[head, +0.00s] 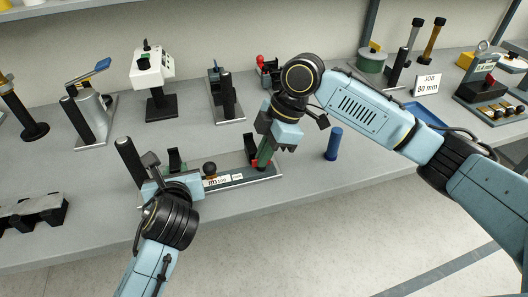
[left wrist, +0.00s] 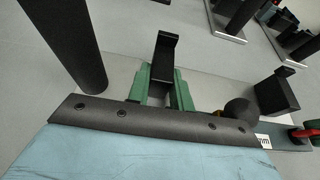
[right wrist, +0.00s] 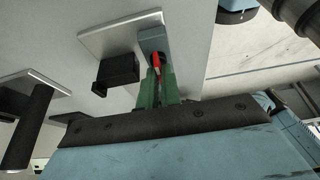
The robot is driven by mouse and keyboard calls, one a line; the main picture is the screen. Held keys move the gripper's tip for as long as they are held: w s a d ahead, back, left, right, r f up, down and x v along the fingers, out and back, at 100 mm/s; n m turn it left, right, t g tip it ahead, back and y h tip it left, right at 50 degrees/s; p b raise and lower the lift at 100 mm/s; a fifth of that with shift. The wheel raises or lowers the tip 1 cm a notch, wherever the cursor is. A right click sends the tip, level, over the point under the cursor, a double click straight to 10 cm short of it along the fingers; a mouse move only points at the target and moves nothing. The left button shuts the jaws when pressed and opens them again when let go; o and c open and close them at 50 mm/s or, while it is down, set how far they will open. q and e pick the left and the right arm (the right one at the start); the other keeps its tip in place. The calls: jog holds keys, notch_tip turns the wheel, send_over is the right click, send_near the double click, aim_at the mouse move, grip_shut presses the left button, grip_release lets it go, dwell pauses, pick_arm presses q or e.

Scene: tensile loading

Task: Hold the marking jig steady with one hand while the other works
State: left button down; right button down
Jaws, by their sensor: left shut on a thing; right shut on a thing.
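The marking jig (head: 240,178) lies near the front of the grey bench, a metal base with a black post, black brackets, a dark ball knob and a printed scale strip. My left gripper (head: 148,185) is at its left end. In the left wrist view its green fingers (left wrist: 166,90) are shut on a black upright bracket (left wrist: 165,52). My right gripper (head: 264,155) reaches down onto the jig's right end. In the right wrist view its green fingers (right wrist: 156,88) are shut on a small red part (right wrist: 156,62) beside the blue-grey end block (right wrist: 153,42). The fingers hide much of both held parts.
A blue cylinder (head: 334,143) stands right of the jig. A sign reading "JOB 80 mm" (head: 427,84) stands farther right, near a blue tray (head: 425,115). Several fixtures line the back, including a white device (head: 152,68). A black rack (head: 32,215) sits at front left.

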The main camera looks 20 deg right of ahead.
jog(key=shift+m, duration=0.3)
jog(key=m+t, duration=0.2)
jog(key=m, duration=0.2)
jog(key=shift+s, duration=0.15)
jog(key=m, duration=0.3)
jog(key=m+t+h, duration=0.1)
jog(key=m, duration=0.1)
jog(key=shift+s+a+m+t+h, duration=0.1)
jog(key=shift+a+m+t+h, duration=0.05)
jog(key=shift+m+t+h, duration=0.2)
jog(key=m+h, duration=0.1)
jog(key=m, duration=0.2)
jog(key=shift+a+m+t, duration=0.1)
jog(key=shift+m+t, duration=0.15)
jog(key=shift+m, duration=0.1)
jog(key=shift+m+h, duration=0.85)
jog(key=shift+m, duration=1.05)
jog(key=c, duration=1.6)
grip_release()
